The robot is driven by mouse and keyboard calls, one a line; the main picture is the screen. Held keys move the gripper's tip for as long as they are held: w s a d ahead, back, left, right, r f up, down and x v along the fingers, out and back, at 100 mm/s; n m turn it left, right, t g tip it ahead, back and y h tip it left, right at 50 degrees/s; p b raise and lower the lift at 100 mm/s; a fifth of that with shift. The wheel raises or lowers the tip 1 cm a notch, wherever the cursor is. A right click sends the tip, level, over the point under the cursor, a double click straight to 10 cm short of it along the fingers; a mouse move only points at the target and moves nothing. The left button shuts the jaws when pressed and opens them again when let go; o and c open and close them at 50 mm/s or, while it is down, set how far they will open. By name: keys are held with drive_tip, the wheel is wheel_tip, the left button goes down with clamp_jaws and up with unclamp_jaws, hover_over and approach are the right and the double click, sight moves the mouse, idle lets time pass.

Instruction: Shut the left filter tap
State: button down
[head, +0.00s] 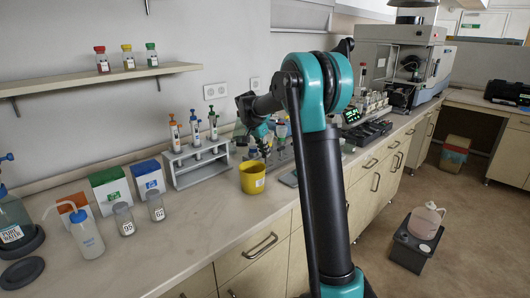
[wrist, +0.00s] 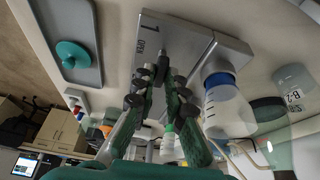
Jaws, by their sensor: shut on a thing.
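The filter unit shows in the wrist view as a pale grey metal plate (wrist: 195,38) marked "1" and "OPEN". A small dark tap (wrist: 162,66) sticks out from it beside the "OPEN" mark. My gripper (wrist: 158,84) has its dark fingertips closed in around this tap and is shut on it. The exact angle of the tap handle is partly hidden by the fingers. In the head view my gripper (head: 263,147) is low over the bench at the filter unit, behind the yellow cup. My arm hides much of the unit there.
The yellow cup (head: 252,177) stands close in front of my gripper. A pipette rack (head: 197,163) stands to the left. A bottle with a blue collar (wrist: 226,105) is close to the plate in the wrist view. The front left of the bench (head: 170,250) is clear.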

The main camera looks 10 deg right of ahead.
drive_tip(key=shift+m, duration=0.5)
drive_tip(key=c, duration=1.6)
unclamp_jaws()
drive_tip(key=shift+o, duration=0.2)
drive_tip(key=v, duration=1.2)
drive_tip(key=shift+w, duration=0.25)
drive_tip(key=shift+a, duration=0.1)
drive_tip(key=shift+r, duration=0.1)
wheel_tip(320, 180, up, 8)
